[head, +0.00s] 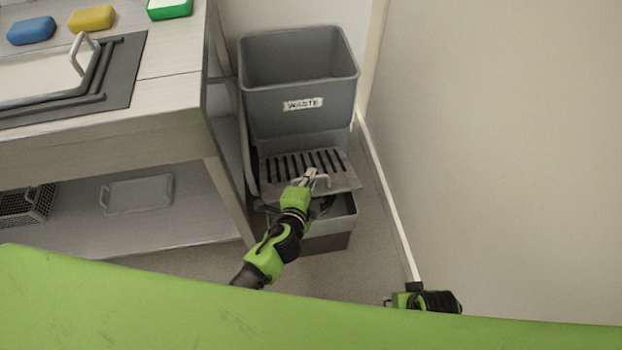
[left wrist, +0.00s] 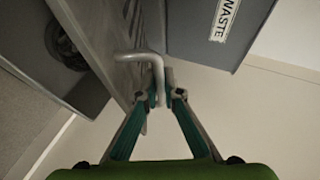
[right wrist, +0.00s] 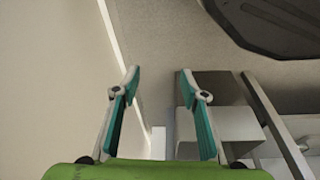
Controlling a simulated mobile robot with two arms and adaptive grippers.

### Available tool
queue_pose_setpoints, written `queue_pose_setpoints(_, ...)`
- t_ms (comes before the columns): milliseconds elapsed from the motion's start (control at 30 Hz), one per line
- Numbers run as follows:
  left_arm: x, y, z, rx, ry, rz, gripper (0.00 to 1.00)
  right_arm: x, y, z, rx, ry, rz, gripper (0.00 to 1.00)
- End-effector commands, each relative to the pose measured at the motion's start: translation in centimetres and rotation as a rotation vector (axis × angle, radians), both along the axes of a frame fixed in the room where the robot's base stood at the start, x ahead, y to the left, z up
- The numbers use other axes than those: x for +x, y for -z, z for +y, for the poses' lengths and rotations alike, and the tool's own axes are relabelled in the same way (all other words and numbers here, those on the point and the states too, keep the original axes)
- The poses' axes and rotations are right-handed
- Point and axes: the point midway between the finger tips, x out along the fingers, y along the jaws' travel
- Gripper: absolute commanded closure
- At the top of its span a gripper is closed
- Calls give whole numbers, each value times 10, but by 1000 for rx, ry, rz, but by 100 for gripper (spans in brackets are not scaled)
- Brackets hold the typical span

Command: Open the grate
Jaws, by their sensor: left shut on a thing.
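The grate (head: 345,184) is a grey slotted panel on a low grey bin (head: 328,240), in front of the waste bin. It appears tilted, with its front edge raised above the low bin's rim. My left gripper (head: 309,178) is shut on the grate's handle, partly hiding it. In the left wrist view the fingers (left wrist: 166,92) close on the bent grey handle (left wrist: 135,55), and the grate's face (left wrist: 98,38) slants beside it. My right gripper (right wrist: 160,73) is open and empty in the right wrist view; only part of it shows at the head view's bottom right (head: 390,300).
The grey waste bin (head: 300,105) stands behind the grate. A steel table (head: 165,125) with a lower shelf (head: 190,215) is at left, holding blue (head: 31,31), yellow (head: 91,18) and green (head: 169,8) items. A wall (head: 490,150) bounds the right. Some floor (head: 375,225) is clear between bin and wall.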

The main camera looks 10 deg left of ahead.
Motion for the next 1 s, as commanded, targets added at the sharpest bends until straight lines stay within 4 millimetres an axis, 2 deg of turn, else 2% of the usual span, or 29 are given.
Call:
queue_pose_setpoints(33, 4, -8, 1, 1, -1, -6, 100, -3, 6, 0, -1, -1, 8, 60)
queue_pose_setpoints(500, 21, -29, 7, 1, -1, -6, 100, -34, 73, -4, -4, -8, 46, 60)
queue_pose_setpoints(700, 26, -34, 8, 1, -1, -6, 100, -46, 89, -6, -5, -10, 55, 60)
queue_pose_setpoints(1000, 29, -36, 9, 1, 0, -5, 100, -52, 97, -7, -7, -12, 59, 60)
